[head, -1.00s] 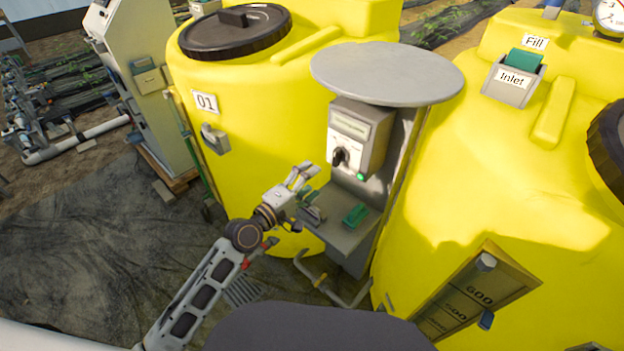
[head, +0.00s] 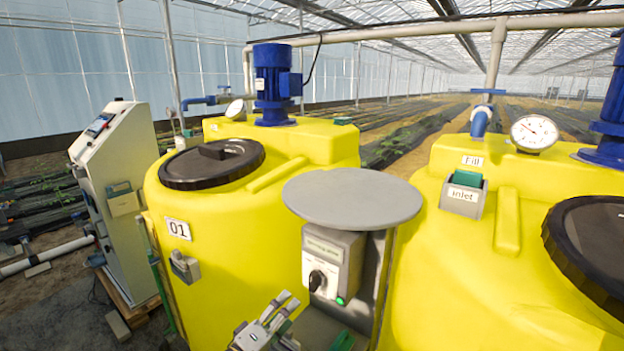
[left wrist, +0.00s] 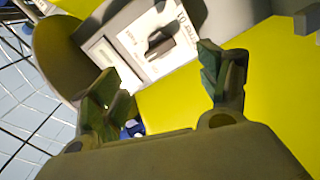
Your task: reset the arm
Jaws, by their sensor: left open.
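My left gripper (head: 283,310) shows at the bottom of the head view, low and left of the grey control box (head: 333,262). Its fingers are apart with nothing between them. The rest of my left arm is below the picture. In the left wrist view the two fingers (left wrist: 160,88) are spread wide, and the control box face with its dark rotary knob (left wrist: 161,42) lies beyond them, apart from them. The knob also shows in the head view (head: 318,281), above a lit green button (head: 340,301).
A round grey plate (head: 352,197) overhangs the control box. Yellow tanks stand on both sides, the left one (head: 225,225) marked 01 and the right one (head: 455,290) carrying a gauge (head: 534,133). A white cabinet (head: 118,200) stands at the left on a pallet.

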